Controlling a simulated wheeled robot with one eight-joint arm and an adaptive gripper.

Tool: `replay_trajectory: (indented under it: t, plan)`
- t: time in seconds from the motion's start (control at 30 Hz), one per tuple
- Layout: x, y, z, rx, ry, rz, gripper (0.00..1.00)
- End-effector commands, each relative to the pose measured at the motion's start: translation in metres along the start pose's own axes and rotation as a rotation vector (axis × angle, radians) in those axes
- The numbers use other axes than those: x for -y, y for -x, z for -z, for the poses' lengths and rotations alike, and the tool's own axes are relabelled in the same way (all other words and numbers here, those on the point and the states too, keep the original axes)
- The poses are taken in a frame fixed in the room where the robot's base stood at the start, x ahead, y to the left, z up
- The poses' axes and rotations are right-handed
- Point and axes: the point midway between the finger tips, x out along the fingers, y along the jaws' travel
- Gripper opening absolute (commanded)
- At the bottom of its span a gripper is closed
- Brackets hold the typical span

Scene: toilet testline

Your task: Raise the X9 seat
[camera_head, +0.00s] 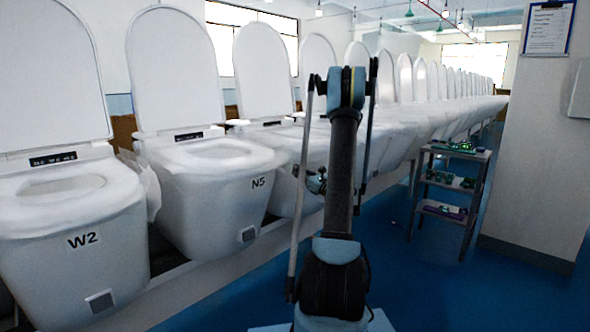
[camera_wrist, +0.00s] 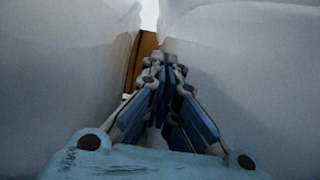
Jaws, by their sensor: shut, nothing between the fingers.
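No X9 label is legible in either view. The third toilet (camera_head: 288,140) from the left, partly behind my arm, has its lid (camera_head: 263,70) upright; its label is hidden and its seat position is unclear. My gripper (camera_wrist: 166,65) is shut and empty in the wrist view. It points into the narrow gap between two white toilet bodies, one on the left (camera_wrist: 60,70) and one on the right (camera_wrist: 245,70). In the head view, part of my gripper (camera_head: 317,182) shows left of my arm, low beside the toilets; its fingertips are unclear.
Toilets labelled W2 (camera_head: 70,270) and N5 (camera_head: 215,200) stand at left with raised lids. The row continues into the distance. A shelf cart (camera_head: 455,182) with green boards stands right, near a white pillar (camera_head: 535,140). Blue floor (camera_head: 420,290) is clear.

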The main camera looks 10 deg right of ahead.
Motion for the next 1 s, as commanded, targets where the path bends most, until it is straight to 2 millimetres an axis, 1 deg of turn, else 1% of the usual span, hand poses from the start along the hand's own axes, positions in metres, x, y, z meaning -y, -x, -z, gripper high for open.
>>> replay_trajectory:
  t: [0.47, 0.5, 0.6, 0.73, 0.83, 1.0]
  plan:
    - [0.005, -0.080, -0.001, -0.001, 0.002, 0.005, 0.00]
    - [0.005, -0.084, -0.004, 0.000, 0.002, 0.006, 0.00]
    - [0.005, -0.084, -0.017, -0.001, 0.003, 0.007, 0.00]
    - [0.005, -0.087, -0.029, -0.001, 0.003, 0.007, 0.00]
    - [0.006, -0.089, -0.035, -0.001, 0.003, 0.007, 0.00]
    - [0.005, -0.090, -0.040, -0.001, 0.003, 0.007, 0.00]
